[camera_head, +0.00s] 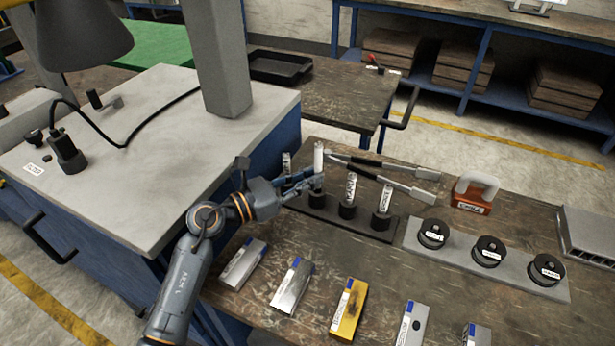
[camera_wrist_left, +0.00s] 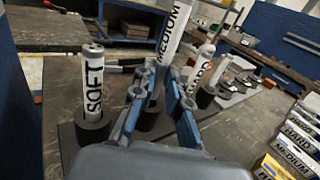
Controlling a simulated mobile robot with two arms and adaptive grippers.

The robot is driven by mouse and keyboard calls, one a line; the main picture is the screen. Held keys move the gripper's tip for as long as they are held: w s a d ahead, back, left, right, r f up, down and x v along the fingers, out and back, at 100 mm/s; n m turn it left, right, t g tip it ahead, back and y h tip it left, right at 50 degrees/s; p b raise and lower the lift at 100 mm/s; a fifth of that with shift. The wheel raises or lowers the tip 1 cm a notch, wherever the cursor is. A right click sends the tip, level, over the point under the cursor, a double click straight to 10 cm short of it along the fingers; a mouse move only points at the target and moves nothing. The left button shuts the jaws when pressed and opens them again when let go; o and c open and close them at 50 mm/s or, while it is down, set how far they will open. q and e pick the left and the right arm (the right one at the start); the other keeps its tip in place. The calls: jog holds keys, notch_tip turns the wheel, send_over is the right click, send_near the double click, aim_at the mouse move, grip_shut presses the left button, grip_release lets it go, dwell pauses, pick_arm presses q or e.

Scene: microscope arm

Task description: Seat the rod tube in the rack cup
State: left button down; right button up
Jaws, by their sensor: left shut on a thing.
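My left gripper (camera_head: 314,183) is shut on a white rod tube (camera_head: 319,158) above the dark rack (camera_head: 338,218). In the left wrist view its fingers (camera_wrist_left: 183,105) close around this tube (camera_wrist_left: 172,30), whose label reads MEDIUM. The tube is roughly upright and stands higher than its neighbours. Its lower end is hidden by the fingers. A cup (camera_wrist_left: 147,120) of the rack shows below the fingers. The SOFT tube (camera_wrist_left: 94,80) stands in the cup to the left. A tube marked HARD (camera_wrist_left: 200,66) and another tube (camera_wrist_left: 219,72) stand in cups to the right.
Two long tools (camera_head: 385,168) lie behind the rack. A grey plate (camera_head: 460,262) with black round pieces lies to the right. Several labelled boxes (camera_head: 349,312) line the table front. A grey-topped cabinet (camera_head: 170,150) stands close on the left. An orange block (camera_head: 473,196) is at the back.

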dwell(0.6)
dwell(0.8)
pick_arm(q)
jog(key=shift+f+b, duration=1.75)
jog(key=shift+b, duration=0.05)
jog(key=shift+s+f, duration=0.1)
jog(key=shift+f, duration=0.1)
